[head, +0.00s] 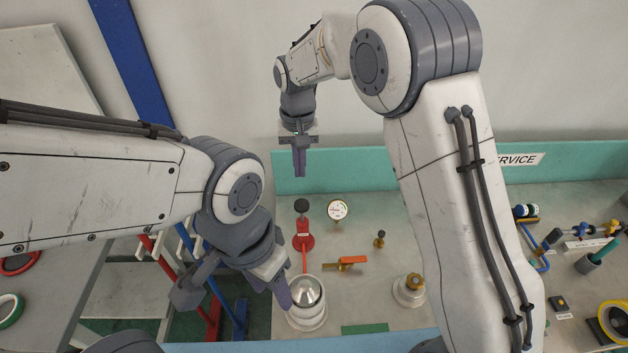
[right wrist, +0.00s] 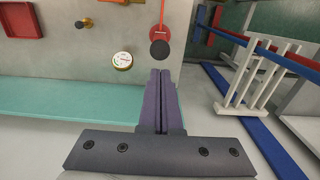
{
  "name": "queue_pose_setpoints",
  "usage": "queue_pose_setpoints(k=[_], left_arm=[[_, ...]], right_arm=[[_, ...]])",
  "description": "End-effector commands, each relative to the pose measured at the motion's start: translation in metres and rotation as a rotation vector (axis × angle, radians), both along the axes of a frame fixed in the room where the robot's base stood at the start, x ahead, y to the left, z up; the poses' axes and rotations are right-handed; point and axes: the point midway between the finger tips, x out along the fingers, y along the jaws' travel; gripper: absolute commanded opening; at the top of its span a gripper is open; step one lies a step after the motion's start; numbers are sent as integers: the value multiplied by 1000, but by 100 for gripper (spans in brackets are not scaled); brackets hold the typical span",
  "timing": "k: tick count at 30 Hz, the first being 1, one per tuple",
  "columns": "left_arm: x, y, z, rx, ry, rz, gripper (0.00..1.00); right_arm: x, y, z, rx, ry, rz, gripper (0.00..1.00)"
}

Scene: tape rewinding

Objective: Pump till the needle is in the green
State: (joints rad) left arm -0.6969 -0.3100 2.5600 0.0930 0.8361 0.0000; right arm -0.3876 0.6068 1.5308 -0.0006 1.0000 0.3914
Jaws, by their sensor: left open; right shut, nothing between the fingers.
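The hand pump (head: 303,241) is red with a black knob (head: 302,205) on its lever. The knob also shows in the right wrist view (right wrist: 159,50), just beyond my fingertips. The round white gauge (head: 338,210) stands right of the pump and also shows in the right wrist view (right wrist: 122,60); its needle is too small to read. My right gripper (head: 299,174) is shut and empty, above the knob in the picture and apart from it. My left gripper (head: 236,298) is open and empty, left of the silver-domed vessel (head: 307,295), with one finger overlapping its edge in the picture.
A valve with an orange handle (head: 351,260) and a small brass fitting (head: 380,239) stand on the bench. A brass-topped white canister (head: 409,289) is farther right. A teal board (head: 340,172) runs along the bench's back.

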Motion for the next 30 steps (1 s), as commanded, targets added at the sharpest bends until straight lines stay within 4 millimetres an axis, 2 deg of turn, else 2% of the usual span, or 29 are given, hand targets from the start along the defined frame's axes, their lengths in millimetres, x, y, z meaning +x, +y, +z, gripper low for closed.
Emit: queue_pose_setpoints(k=[5,10,15,24,30], left_arm=[[0,0,-11,0,0,0,50],[0,0,-32,0,0,2,50],[0,0,-34,0,0,3,50],[0,0,-32,0,0,2,50],[0,0,-26,0,0,3,50]], right_arm=[[2,1,4,2,-4,1,0],[1,2,29,2,-3,3,0],[-1,2,43,-1,3,4,0],[-1,1,41,-2,5,3,0],[-2,1,18,-3,9,3,0]])
